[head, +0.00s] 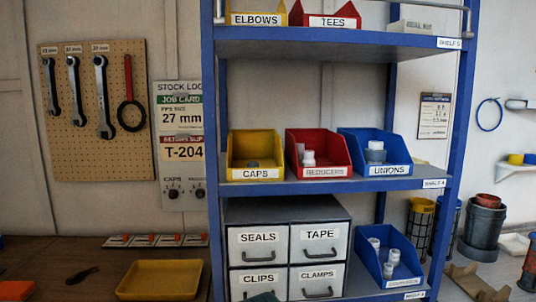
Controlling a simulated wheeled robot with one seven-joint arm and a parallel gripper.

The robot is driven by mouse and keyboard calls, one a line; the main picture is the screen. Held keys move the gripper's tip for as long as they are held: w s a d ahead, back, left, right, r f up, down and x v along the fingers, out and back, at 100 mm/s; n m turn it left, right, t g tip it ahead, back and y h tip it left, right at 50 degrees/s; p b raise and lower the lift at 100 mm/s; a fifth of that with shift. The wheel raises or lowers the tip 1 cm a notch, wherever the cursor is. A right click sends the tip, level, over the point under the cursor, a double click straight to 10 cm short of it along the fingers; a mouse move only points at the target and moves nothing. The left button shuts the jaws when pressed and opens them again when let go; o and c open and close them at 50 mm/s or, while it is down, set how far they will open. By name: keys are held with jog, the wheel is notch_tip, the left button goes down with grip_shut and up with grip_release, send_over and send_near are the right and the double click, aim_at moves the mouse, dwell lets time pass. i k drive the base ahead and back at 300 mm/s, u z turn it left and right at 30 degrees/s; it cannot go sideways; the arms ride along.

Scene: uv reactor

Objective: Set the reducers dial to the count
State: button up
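The stock log board (180,140) hangs on the wall left of the blue shelf, with a job card reading 27 mm and a T-204 card. Two dark dials sit at its bottom. The left dial (173,193) is under the label CAPS. The right dial (198,190) is under a label cut off by the shelf post; its setting is too small to read. The red REDUCERS bin (325,172) on the middle shelf holds at least two white pieces (308,157); its floor is partly hidden by the front wall. My gripper is not recognisable in view.
The yellow CAPS bin (255,173) and blue UNIONS bin (385,171) flank the reducers bin. A blue shelf post (211,150) stands close beside the dials. A wooden bench (60,255) with a yellow tray (160,280) lies below the board. A dark shape at the bottom edge is unclear.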

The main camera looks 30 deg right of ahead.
aim_at(200, 193)
jog(key=z, duration=0.05)
jog(key=k, duration=0.65)
jog(key=u, duration=0.7)
jog(key=i, duration=0.75)
jog(key=u, duration=0.65)
jog(key=i, duration=0.9)
jog(key=z, duration=0.85)
jog(key=i, duration=0.7)
jog(key=z, duration=0.7)
